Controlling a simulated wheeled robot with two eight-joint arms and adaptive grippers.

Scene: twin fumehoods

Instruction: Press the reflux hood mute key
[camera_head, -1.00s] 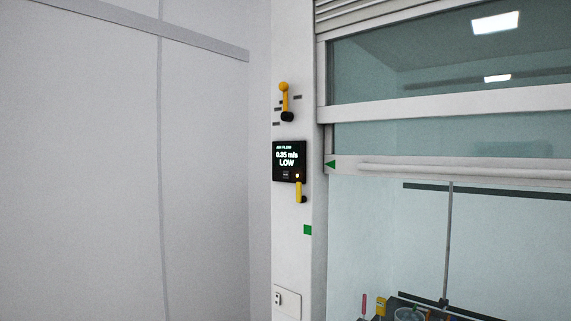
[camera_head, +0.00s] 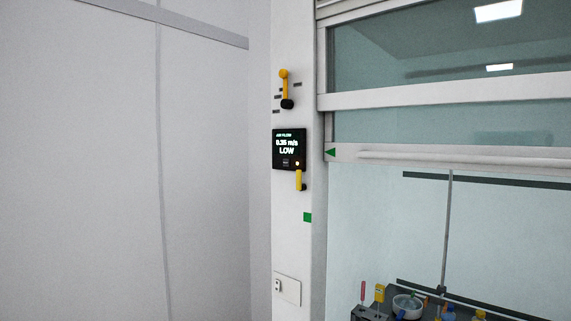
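A small black airflow monitor (camera_head: 289,149) is mounted on the white post at the left of a fume hood. Its screen reads "AIR FLOW 0.35 m/s LOW" in pale green. A small key (camera_head: 286,162) sits under the text, its label too small to read. A small lit amber light (camera_head: 297,163) is to the right of it. Neither of my grippers shows in the head view.
A yellow lever (camera_head: 285,88) is above the monitor and another yellow handle (camera_head: 299,180) is just below it. The hood's sash (camera_head: 450,155) is raised at the right. Inside stand a bowl (camera_head: 406,305) and bottles. A socket plate (camera_head: 287,288) is low on the post.

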